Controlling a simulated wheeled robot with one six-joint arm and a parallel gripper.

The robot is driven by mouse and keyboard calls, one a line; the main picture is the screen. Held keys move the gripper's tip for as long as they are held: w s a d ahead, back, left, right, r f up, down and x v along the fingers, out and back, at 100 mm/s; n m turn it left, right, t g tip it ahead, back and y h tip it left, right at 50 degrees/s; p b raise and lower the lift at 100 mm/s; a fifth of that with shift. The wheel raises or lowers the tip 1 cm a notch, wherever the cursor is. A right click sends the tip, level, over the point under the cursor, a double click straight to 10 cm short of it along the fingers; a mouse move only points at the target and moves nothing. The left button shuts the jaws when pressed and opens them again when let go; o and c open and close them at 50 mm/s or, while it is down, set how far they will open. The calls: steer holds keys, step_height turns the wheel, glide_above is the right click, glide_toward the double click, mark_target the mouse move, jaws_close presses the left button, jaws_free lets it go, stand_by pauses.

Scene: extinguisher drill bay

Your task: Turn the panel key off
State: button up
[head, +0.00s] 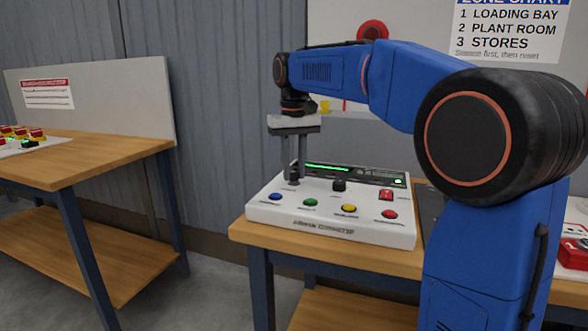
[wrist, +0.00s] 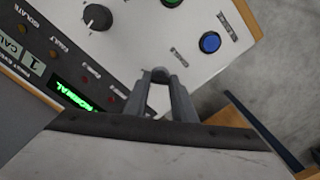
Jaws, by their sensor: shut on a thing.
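The white control panel (head: 330,226) sits on a wooden bench, with a lit green display at its back. My gripper (head: 294,177) points straight down at the panel's back left, over the key switch (head: 292,181). In the wrist view my gripper's two grey fingers (wrist: 160,78) come together beside the blue button (wrist: 210,42). They are shut on the panel key, which they mostly hide. I cannot tell which way the key is turned.
Blue (head: 275,197), green (head: 310,202), yellow (head: 349,209) and red (head: 390,214) buttons line the front. Another bench (head: 90,158) stands at left, with a floor gap between.

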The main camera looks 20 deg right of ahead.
steer(key=n, duration=1)
steer(key=shift+n, duration=0.3)
stand_by(0.4)
steer(key=o, duration=1.1)
steer(key=shift+c, duration=0.2)
step_height(320, 180, up, 17)
steer(key=shift+r, duration=0.2)
steer(key=shift+s, duration=0.1)
